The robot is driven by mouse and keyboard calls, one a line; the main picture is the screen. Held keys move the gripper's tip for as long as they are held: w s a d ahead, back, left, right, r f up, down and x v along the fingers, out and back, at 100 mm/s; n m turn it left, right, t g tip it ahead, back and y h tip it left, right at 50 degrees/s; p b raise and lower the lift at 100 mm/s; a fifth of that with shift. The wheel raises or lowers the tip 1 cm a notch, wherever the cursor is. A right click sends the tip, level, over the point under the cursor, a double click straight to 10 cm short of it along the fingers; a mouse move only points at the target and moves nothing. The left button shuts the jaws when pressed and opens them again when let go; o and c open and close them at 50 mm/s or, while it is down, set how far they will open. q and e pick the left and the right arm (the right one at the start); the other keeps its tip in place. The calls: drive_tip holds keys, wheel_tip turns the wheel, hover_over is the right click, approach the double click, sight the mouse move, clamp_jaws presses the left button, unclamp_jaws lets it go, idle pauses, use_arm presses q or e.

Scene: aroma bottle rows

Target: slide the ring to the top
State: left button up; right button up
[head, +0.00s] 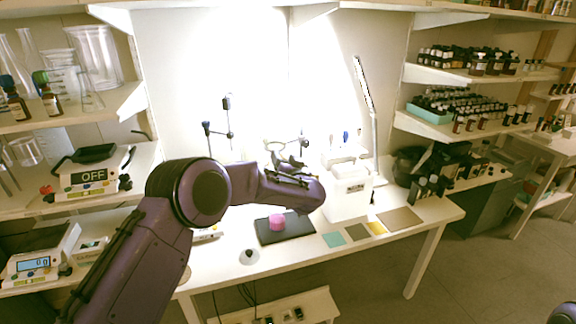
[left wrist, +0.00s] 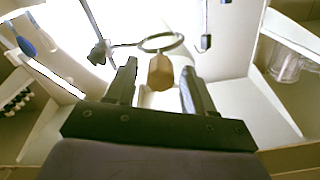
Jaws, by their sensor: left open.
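A thin metal ring (left wrist: 162,42) shows in the left wrist view, ahead of my fingertips. A thin arm joins it on the left to a dark clamp (left wrist: 99,53) by a slim rod. In the head view the ring (head: 281,146) is partly hidden behind my left gripper (head: 288,163). My left gripper also shows in the left wrist view (left wrist: 158,78), with its two dark fingers apart. A tan, faceted piece (left wrist: 160,73) appears between the fingers, below the ring; whether it touches them I cannot tell.
A pink round object (head: 277,222) sits on a dark pad (head: 298,232) below my arm. A white box-shaped device (head: 347,198) stands to the right. Rods with dark clamps (head: 228,103) stand at the back. Shelves with bottles (head: 478,66) flank the table.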

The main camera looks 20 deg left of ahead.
use_arm(q)
drive_tip(key=b+v, duration=0.2)
drive_tip(key=v, duration=0.7)
drive_tip(key=shift+s+d+b, duration=0.2)
drive_tip(key=shift+d+b, duration=0.05)
drive_tip(key=shift+b, duration=0.05)
